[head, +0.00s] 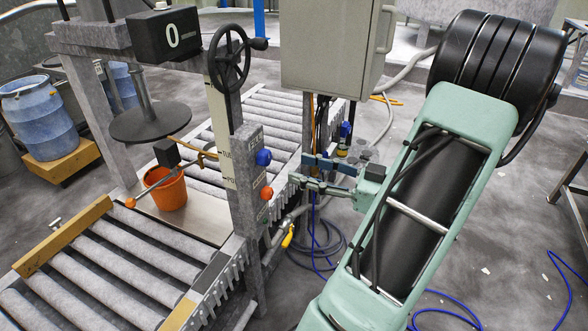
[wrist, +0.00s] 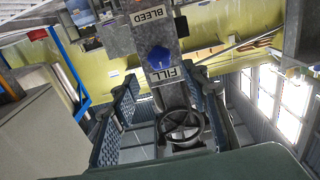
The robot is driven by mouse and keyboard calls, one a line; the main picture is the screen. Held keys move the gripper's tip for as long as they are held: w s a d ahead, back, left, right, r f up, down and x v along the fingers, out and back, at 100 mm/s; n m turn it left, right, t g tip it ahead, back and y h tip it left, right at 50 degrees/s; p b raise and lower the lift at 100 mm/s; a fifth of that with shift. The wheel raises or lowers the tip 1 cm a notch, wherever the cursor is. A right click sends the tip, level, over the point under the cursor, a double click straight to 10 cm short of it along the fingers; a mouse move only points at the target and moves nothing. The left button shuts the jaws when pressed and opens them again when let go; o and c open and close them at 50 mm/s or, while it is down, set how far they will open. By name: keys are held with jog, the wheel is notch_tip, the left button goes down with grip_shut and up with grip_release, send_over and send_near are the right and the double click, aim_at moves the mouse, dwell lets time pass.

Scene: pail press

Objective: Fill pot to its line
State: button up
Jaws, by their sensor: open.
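The orange pot (head: 170,194) stands upright on a bare metal plate in the roller line, below the round dark press plate (head: 150,122). Its contents and any line cannot be made out. A blue knob (head: 263,157) sits on the grey control box (head: 247,172), above an orange knob (head: 266,193). My gripper (head: 298,170) is open and empty, to the right of the box, its fingers pointing at it. In the wrist view the blue knob (wrist: 158,57) lies beyond and between the open fingers (wrist: 165,82), apart from them, between labels FILL and BLEED.
A black handwheel (head: 229,58) stands above the box, near a display (head: 165,37) reading 0. A rod with an orange ball (head: 130,202) crosses in front of the pot. A grey cabinet (head: 325,45) stands behind my gripper. Hoses lie on the floor.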

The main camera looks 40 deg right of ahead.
aim_at(269, 159)
jog(key=b+x, duration=0.3)
jog(key=x, duration=0.5)
jog(key=shift+w+f, duration=0.15)
jog(key=shift+w, duration=0.15)
jog(key=shift+c, duration=0.7)
jog(key=c, duration=0.5)
